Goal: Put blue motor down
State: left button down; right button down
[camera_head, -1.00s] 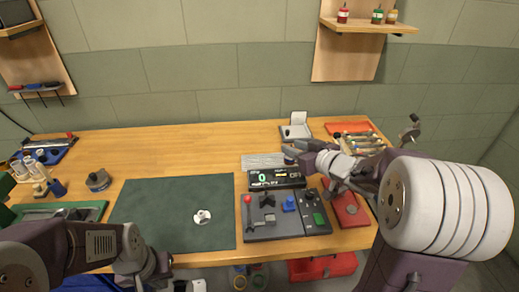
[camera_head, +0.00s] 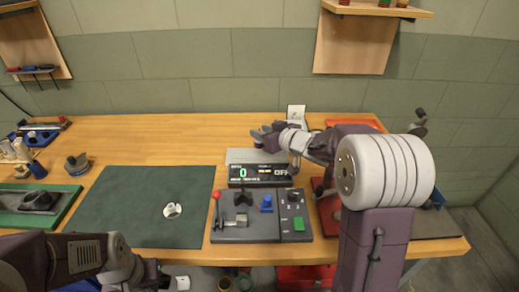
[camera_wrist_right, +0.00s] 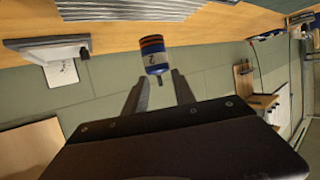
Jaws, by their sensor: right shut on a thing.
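The blue motor (camera_wrist_right: 155,58) has a blue body, an orange and dark band at one end and a white label marked 2. In the right wrist view it sits at the tips of my right gripper (camera_wrist_right: 160,88), which is shut on it. In the head view my right gripper (camera_head: 264,138) is above the grey ribbed plate (camera_head: 240,156) behind the digital display (camera_head: 258,173); the motor is small and dark there. I cannot tell its height above the table. My left gripper (camera_head: 165,281) is low at the front edge, its fingers unclear.
An open white box (camera_head: 296,112) stands behind.

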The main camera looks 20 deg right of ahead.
jog(key=shift+x, duration=0.8)
notch_tip(320, 180, down, 4)
jog(key=b, duration=0.3)
jog(key=shift+f, duration=0.2)
jog(key=shift+d+r, duration=0.1)
jog(key=c, duration=1)
grip_release()
